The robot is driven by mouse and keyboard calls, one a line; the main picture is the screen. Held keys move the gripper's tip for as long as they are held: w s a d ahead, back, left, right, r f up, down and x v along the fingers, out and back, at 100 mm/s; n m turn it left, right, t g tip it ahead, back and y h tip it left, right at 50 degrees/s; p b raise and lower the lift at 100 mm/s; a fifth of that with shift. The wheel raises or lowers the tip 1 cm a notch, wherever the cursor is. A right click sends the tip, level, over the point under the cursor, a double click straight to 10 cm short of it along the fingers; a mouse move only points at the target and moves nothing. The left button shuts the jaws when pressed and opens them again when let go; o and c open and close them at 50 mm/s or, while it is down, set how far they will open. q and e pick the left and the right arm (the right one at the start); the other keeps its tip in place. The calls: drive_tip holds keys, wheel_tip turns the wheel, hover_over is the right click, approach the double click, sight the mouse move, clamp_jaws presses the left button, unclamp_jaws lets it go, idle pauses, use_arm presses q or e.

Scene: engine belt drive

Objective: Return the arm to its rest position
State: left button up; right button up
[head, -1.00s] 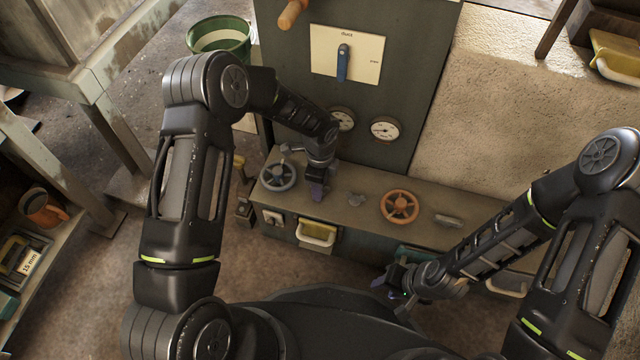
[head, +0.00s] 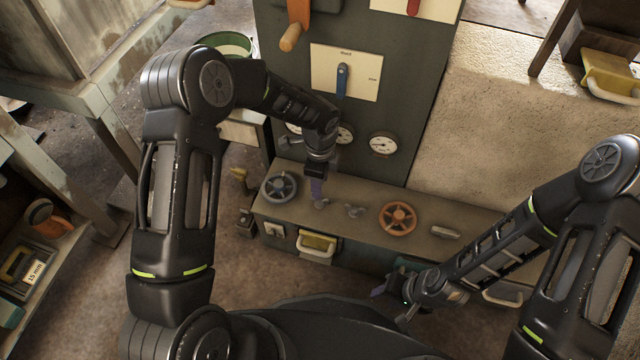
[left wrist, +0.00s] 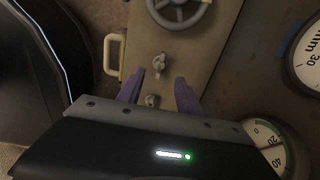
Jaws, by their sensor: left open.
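My left gripper (head: 318,192) is over the bench top, between the grey handwheel and the orange handwheel. Its purple fingers show apart in the left wrist view (left wrist: 160,92), open, with nothing held. A small grey knob (head: 322,204) is just below the fingertips in the head view; whether they touch it I cannot tell. A second small knob (head: 354,211) is to its right. My left arm arches up from the lower left and reaches down over the bench. My right gripper (head: 392,288) is low in front of the bench; its finger gap is unclear.
The bench carries a grey handwheel (head: 280,187) and an orange handwheel (head: 398,218). Behind stands a panel with gauges (head: 382,144), a blue lever (head: 342,80) and an orange handle (head: 291,37). A cream drawer handle (head: 317,243) sticks out in front. Floor shows left of the bench.

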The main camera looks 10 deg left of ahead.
use_arm(q)
drive_tip(key=shift+f, duration=0.1)
idle(0.4)
drive_tip(key=s+d+f+n+h, duration=0.1)
drive_tip(key=s+f+n, duration=0.2)
drive_tip(key=s+n, duration=0.45)
drive_tip(key=s+d+f+n+t+h, duration=0.1)
drive_tip(key=s+d+f+n+h, duration=0.15)
drive_tip(key=s+n, duration=0.45)
drive_tip(key=s+d+f+n, duration=0.1)
drive_tip(key=s+f+n, duration=0.2)
drive_tip(key=s+n, duration=0.45)
drive_tip(key=s+d+r+m+p, duration=0.1)
drive_tip(key=s+r+p, duration=0.2)
drive_tip(key=r+p, duration=2.5)
drive_tip(key=shift+r+m+h+p, duration=0.3)
drive_tip(key=shift+h, duration=0.05)
use_arm(e)
wheel_tip(320, 180, up, 28)
drive_tip(key=s+a, duration=0.1)
drive_tip(key=shift+s+a+r, duration=0.25)
drive_tip(key=shift+s+a, duration=0.15)
use_arm(q)
drive_tip(key=shift+f, duration=0.1)
use_arm(e)
drive_tip(key=shift+f, duration=0.1)
